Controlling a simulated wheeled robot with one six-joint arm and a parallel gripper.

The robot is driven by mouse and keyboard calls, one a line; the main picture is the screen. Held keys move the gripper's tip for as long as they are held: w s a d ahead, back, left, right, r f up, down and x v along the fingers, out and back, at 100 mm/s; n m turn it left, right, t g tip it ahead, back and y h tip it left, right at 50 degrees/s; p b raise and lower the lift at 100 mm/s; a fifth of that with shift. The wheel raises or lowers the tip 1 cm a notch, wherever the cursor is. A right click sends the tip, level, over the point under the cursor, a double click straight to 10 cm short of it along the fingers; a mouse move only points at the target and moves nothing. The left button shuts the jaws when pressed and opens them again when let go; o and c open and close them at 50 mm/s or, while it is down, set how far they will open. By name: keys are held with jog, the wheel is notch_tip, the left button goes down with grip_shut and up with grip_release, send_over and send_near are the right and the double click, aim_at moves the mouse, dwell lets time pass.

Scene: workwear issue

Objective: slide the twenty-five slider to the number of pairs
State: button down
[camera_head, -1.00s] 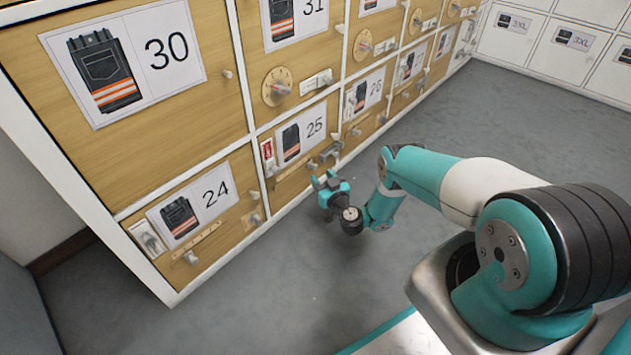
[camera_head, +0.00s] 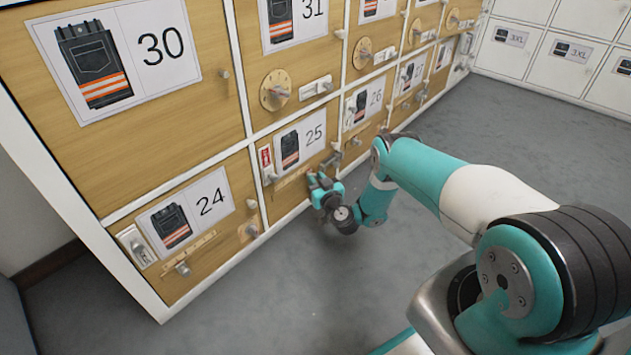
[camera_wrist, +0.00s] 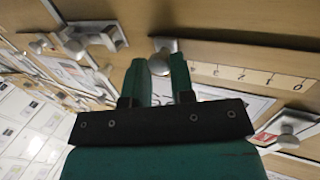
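The door marked 25 (camera_head: 305,160) is low on the cabinet, with a label picturing workwear with orange stripes. Its numbered slider scale (camera_head: 291,178) runs along the lower part. My gripper (camera_head: 318,180) is at this door's lower right and hides the scale's right end. In the wrist view, the picture is upside down, and the scale (camera_wrist: 245,76) runs to the right with 0 at the far right. A grey slider knob (camera_wrist: 161,46) stands at the tips of my gripper (camera_wrist: 159,62). The fingers are apart, one on each side of it; contact is unclear.
A grey latch (camera_head: 333,160) sits just above my gripper on door 25. A red tag (camera_head: 266,159) and a small knob (camera_head: 271,178) are at its left. Door 24 (camera_head: 215,245) is to the left. The grey floor (camera_head: 310,285) in front is clear.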

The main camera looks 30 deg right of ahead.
jog(key=a+p, duration=0.1)
jog(key=s+a+p, duration=0.1)
jog(key=shift+a+r+p, duration=0.15)
jog(key=shift+a+p, duration=0.1)
jog(key=shift+p, duration=0.15)
jog(key=c, duration=1)
grip_release()
